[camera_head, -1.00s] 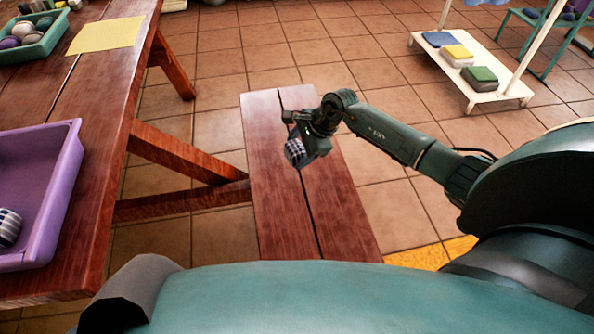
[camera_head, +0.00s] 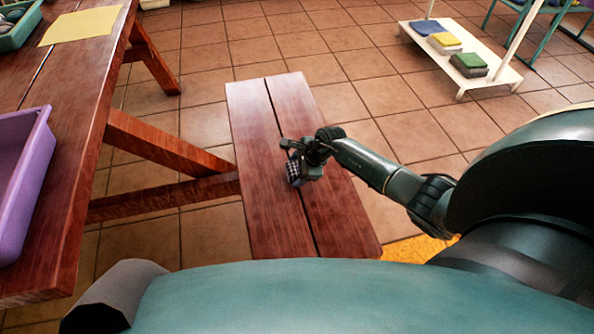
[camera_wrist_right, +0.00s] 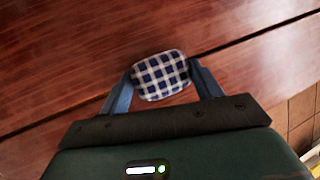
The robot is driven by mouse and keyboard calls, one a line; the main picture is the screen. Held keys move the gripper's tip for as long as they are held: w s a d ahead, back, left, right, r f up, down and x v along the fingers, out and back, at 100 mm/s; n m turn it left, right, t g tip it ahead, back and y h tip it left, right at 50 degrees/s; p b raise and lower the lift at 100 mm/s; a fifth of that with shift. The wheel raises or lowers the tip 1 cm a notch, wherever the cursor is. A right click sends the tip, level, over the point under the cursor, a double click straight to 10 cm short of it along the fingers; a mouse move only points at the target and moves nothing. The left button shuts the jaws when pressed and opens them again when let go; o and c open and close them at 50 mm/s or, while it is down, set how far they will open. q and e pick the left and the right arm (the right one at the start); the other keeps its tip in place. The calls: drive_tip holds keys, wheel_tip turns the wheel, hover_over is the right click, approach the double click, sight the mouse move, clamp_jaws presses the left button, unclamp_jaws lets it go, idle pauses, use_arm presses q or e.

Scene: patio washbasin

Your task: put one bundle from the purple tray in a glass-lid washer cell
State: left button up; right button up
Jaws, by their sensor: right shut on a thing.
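The purple tray (camera_head: 38,170) is on the wooden table at the left edge of the head view, mostly cut off. My right gripper (camera_head: 294,172) is over the wooden bench and shut on a blue-and-white checked bundle (camera_head: 294,181). In the right wrist view the checked bundle (camera_wrist_right: 160,75) sits between the two fingers of the right gripper (camera_wrist_right: 163,82), with the bench boards behind it. No washer cell with a glass lid shows in either view. My left gripper is not in view.
The wooden bench (camera_head: 262,118) is otherwise bare. The table (camera_head: 82,150) holds a yellow cloth (camera_head: 82,25) and a green tray (camera_head: 18,28). A white low rack (camera_head: 492,83) with folded cloths stands at the upper right. Tiled floor lies open between.

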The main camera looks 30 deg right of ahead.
drive_tip(key=shift+f, duration=0.1)
drive_tip(key=o, duration=1.1)
drive_tip(key=shift+o, duration=0.2)
